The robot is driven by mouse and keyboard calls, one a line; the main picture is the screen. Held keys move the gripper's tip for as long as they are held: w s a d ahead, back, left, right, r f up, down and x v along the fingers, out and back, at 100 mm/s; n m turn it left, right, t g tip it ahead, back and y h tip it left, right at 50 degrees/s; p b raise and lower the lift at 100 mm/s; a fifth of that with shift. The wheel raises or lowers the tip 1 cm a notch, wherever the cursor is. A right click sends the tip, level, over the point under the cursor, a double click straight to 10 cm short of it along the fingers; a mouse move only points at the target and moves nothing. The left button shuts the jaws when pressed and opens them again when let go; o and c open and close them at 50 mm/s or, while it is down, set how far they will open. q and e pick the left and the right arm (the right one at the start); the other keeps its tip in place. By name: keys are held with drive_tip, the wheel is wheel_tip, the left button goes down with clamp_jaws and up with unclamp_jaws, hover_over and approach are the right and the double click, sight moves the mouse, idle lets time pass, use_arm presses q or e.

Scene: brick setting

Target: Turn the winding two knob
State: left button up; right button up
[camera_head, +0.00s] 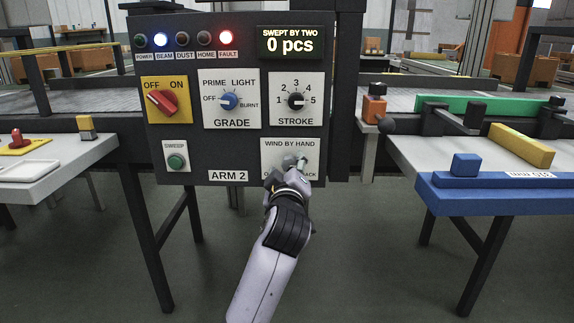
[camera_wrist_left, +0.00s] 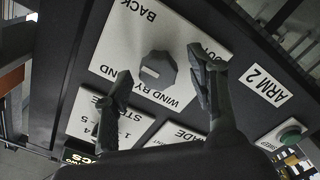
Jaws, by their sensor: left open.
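The wind-by-hand knob (camera_wrist_left: 158,70) is a grey faceted knob with a pale mark, on a white plate (camera_wrist_left: 120,45) reading "WIND BY HAND". The plate also shows at the lower right of the dark ARM 2 panel in the head view (camera_head: 306,146). My left gripper (camera_wrist_left: 160,68) is open, with one finger on each side of the knob and visible gaps between. I cannot tell how far the fingertips are from the plate. In the head view my left gripper (camera_head: 287,172) covers most of the knob and part of the lower lettering. My right gripper is not in view.
The panel also carries a red switch (camera_head: 162,101), the GRADE knob (camera_head: 229,101), the STROKE knob (camera_head: 297,101) and a green SWEEP button (camera_head: 176,161). The blue BEAM and red FAULT lamps are lit. The display (camera_head: 289,42) reads "0 pcs". Tables flank the panel.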

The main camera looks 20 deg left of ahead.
use_arm(q)
drive_tip(key=c, duration=1.1)
drive_tip(key=shift+c, duration=0.2)
